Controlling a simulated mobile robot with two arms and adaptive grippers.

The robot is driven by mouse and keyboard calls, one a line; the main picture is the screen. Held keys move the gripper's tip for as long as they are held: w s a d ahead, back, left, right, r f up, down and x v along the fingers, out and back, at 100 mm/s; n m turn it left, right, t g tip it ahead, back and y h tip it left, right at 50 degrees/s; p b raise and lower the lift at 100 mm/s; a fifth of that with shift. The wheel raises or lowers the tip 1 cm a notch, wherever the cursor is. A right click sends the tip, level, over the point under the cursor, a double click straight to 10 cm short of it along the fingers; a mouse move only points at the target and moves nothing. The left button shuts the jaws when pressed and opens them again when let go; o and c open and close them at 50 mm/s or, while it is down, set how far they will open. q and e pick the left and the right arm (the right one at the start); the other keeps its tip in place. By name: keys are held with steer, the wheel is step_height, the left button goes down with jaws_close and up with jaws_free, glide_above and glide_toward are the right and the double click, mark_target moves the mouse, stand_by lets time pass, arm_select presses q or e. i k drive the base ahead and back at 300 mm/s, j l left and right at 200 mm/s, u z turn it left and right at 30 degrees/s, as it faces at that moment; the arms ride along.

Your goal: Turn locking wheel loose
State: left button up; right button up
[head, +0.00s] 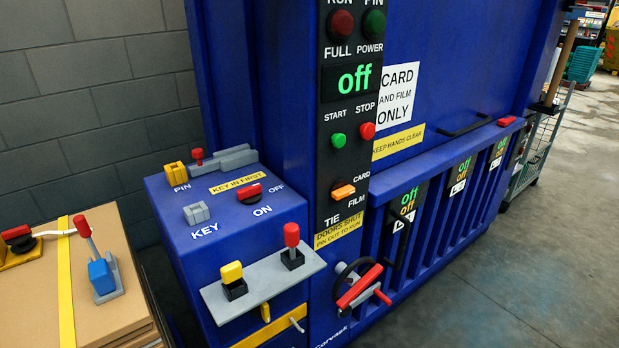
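The locking wheel (343,272) is a dark ring low on the front of the blue machine, right of the grey shelf. A red bar (359,286) lies slantwise across it and hides part of the ring. A small red grip (382,297) sticks out at its lower right. How far the wheel is turned cannot be told. Neither of my grippers shows in the head view, and nothing is touching the wheel.
A grey shelf (262,283) with a red-topped lever (291,240) and a yellow-topped one (233,276) juts out left of the wheel. Stacked cardboard (105,270) stands at lower left. Floor (500,290) at right is clear.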

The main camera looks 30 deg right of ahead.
mark_target(359, 284)
steer(key=z, duration=1.3)
steer(key=k+l, duration=0.05)
steer(key=l, duration=0.05)
